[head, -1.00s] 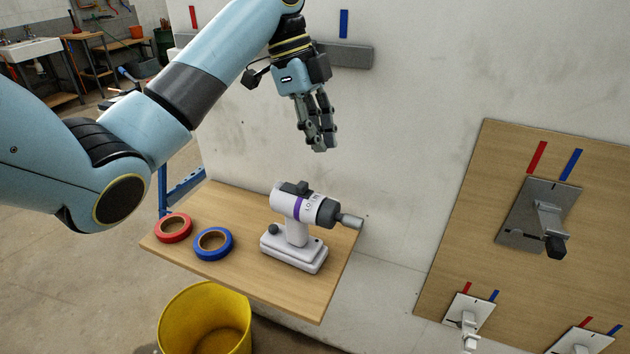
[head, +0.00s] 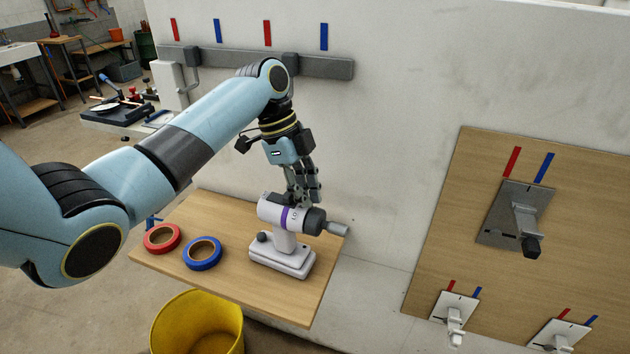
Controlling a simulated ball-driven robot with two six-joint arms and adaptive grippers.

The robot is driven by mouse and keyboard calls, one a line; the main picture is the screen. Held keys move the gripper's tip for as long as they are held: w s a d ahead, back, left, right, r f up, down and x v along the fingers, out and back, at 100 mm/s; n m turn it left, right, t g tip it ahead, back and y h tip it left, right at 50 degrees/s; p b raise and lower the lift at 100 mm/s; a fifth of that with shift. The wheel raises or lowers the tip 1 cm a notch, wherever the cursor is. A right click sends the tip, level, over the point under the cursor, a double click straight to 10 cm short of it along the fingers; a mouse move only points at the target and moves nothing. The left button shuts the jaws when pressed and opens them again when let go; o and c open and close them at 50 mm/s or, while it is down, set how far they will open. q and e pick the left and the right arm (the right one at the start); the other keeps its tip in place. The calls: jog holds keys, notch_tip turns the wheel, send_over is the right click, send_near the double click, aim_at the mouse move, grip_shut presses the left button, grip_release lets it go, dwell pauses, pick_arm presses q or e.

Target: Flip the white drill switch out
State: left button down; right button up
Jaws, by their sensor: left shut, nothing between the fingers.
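The white drill (head: 280,228), with a purple band and a dark chuck, stands upright on its base on the wooden shelf (head: 225,268), its nose pointing right. A small dark knob (head: 263,237) shows low on its left side. My left gripper (head: 304,202) is shut and empty, pointing down at the top of the drill. Its fingertips overlap the drill's top edge; I cannot tell whether they touch. I cannot tell which part is the switch. My right gripper is not in view.
A red tape roll (head: 162,238) and a blue tape roll (head: 202,253) lie on the shelf left of the drill. A yellow bucket (head: 197,325) stands below. A board (head: 430,255) with several brackets hangs at right. The wall rises close behind the drill.

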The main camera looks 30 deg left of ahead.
aim_at(289, 196)
pick_arm(q)
jog(key=shift+s+a, duration=0.1)
jog(key=shift+a, duration=0.4)
jog(key=a, duration=0.3)
jog(key=shift+s+a+p, duration=0.25)
jog(key=shift+s+p, duration=0.05)
jog(key=shift+d, duration=0.1)
